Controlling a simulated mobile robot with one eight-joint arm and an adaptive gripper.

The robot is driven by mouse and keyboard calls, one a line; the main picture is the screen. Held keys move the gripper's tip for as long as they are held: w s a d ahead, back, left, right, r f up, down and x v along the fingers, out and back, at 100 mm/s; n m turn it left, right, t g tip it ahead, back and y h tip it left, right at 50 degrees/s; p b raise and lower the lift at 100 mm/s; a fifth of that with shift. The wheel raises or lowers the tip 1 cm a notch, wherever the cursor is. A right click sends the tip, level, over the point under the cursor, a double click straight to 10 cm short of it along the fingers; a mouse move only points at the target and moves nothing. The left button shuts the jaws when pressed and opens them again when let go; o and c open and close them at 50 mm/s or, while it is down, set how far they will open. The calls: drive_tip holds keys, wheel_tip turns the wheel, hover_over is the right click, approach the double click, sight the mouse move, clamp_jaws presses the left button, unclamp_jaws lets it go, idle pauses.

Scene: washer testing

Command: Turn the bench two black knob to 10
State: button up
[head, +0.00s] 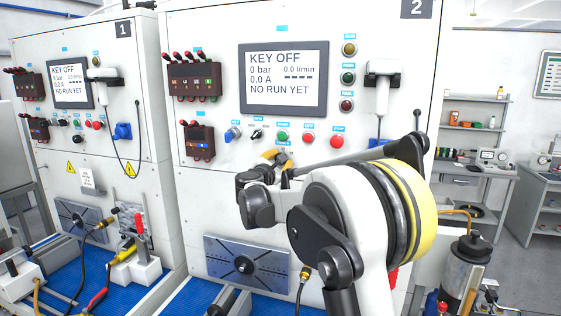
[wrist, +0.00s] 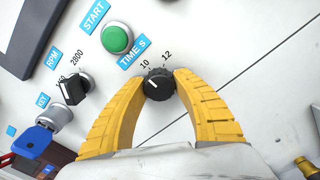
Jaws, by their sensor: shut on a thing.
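On bench two, the round black knob (wrist: 158,84) under the blue TIME S label sits between my two yellow fingers in the wrist view. Its printed marks 10 and 12 show just above it. A short white pointer line on the knob faces left, toward the side of the 10; its exact setting is hard to read. My gripper (wrist: 158,92) is shut on the knob, one finger on each side. In the head view my gripper (head: 280,158) is at the panel below the green button, and it hides the knob.
The green START button (wrist: 116,38), another black knob (wrist: 72,88) marked RPM and the blue key (wrist: 32,140) lie close by on the panel. The display (head: 284,78) reads KEY OFF. A white handheld device (head: 383,88) hangs at right. Bench one (head: 95,60) stands left.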

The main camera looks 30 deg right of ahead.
drive_tip(key=shift+r, duration=0.1)
drive_tip(key=o, duration=1.2)
drive_tip(key=v, duration=1.2)
